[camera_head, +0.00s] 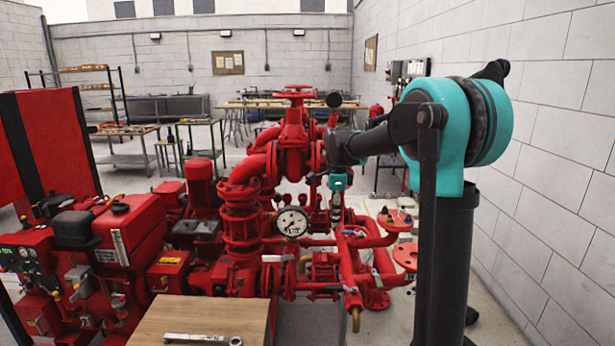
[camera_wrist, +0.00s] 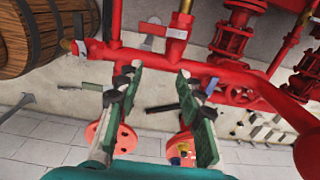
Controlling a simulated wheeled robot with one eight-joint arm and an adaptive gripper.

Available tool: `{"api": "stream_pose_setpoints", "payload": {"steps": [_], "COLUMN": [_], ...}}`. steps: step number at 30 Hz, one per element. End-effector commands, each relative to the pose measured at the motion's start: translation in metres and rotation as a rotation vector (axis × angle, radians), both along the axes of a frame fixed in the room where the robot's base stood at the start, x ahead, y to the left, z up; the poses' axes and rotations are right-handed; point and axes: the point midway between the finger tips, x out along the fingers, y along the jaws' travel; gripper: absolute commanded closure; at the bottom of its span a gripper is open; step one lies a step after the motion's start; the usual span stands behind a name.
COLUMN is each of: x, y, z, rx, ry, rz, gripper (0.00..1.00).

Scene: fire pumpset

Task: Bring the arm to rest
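My arm is teal and black and stands at the right of the head view, its forearm reaching left over the red pump set (camera_head: 240,215). My gripper (camera_head: 337,212) hangs down at the end of it, in front of the red pipework and right of the round pressure gauge (camera_head: 292,222). In the wrist view my gripper (camera_wrist: 158,78) has its two green-padded fingers spread apart with nothing between them. Red pipes (camera_wrist: 150,60) with small valves run beyond the fingertips. I cannot tell the exact gap between fingers and pipes.
A wooden table top (camera_head: 205,318) with a wrench (camera_head: 202,339) lies at the bottom front. A red handwheel valve (camera_head: 296,120) rises beside my forearm. A block wall (camera_head: 560,150) runs along the right. Workbenches (camera_head: 275,104) stand at the back. Grey floor shows right of the pipes.

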Motion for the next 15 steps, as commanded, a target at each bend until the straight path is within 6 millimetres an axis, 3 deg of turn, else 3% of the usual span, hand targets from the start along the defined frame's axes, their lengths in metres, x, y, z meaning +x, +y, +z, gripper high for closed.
{"api": "stream_pose_setpoints", "payload": {"steps": [11,15], "x": [-0.029,-0.048], "y": [-0.019,-0.029], "z": [-0.015,-0.025], "rx": [0.003,0.001], "ry": [-0.044,-0.072], "rz": [0.186,0.301], "gripper": [0.63,0.63]}}
